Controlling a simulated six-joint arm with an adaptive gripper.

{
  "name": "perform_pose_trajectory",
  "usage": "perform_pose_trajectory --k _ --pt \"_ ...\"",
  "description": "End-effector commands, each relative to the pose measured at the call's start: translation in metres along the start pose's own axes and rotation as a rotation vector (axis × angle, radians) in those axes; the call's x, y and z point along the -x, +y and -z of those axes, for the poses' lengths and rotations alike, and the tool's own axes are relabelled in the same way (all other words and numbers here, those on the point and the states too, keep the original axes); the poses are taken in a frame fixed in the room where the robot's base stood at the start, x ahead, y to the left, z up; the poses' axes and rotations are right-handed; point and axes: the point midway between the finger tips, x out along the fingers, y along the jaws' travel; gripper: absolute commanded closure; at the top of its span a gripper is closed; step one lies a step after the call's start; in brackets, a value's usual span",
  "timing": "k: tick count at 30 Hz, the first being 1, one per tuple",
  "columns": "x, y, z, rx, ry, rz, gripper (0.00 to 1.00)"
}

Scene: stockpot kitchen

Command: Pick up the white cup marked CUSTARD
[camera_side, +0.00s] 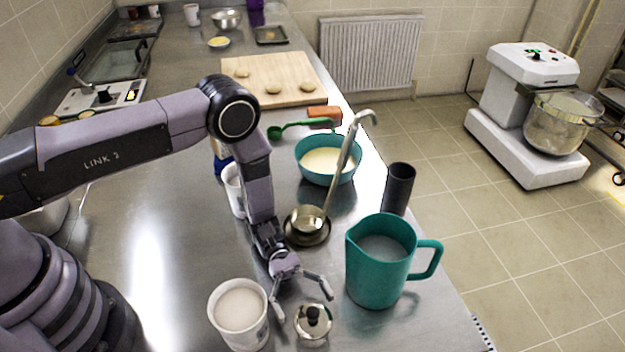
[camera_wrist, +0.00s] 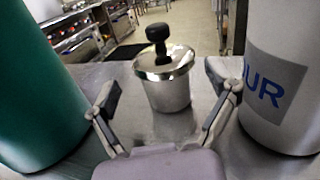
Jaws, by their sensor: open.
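No label reading CUSTARD is legible in either view. A white cup (camera_side: 240,318) with pale contents stands at the front of the counter. In the wrist view a white cup (camera_wrist: 284,50) at right bears blue letters ending in "OUR". Another white cup (camera_side: 234,190) stands farther back, partly hidden by my arm, its label not visible. My gripper (camera_side: 302,300) is open and empty, low over the counter between the front white cup and the teal jug. In the wrist view, a small steel pot (camera_wrist: 167,92) with a black knob stands ahead between my open fingers (camera_wrist: 165,88).
The teal jug (camera_side: 374,275) stands right of my gripper, and the steel pot (camera_side: 314,332) is close in front. A teal bowl (camera_side: 328,173) and black cylinder (camera_side: 398,188) stand behind.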

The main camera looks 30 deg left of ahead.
Motion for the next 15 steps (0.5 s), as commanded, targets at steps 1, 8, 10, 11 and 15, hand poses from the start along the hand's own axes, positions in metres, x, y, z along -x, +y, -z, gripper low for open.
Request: perform_pose_trajectory --k 1,8,10,11,15 --pt "-0.010 -0.001 0.000 0.001 0.001 0.005 0.15" --pt "-0.034 -0.001 0.000 -0.001 0.001 0.002 0.15" --pt "-0.035 0.000 0.000 -0.001 0.001 0.000 0.15" --pt "-0.035 0.000 0.000 -0.001 0.001 0.000 0.15" --pt "-0.035 0.000 0.000 -0.001 0.001 0.000 0.17"
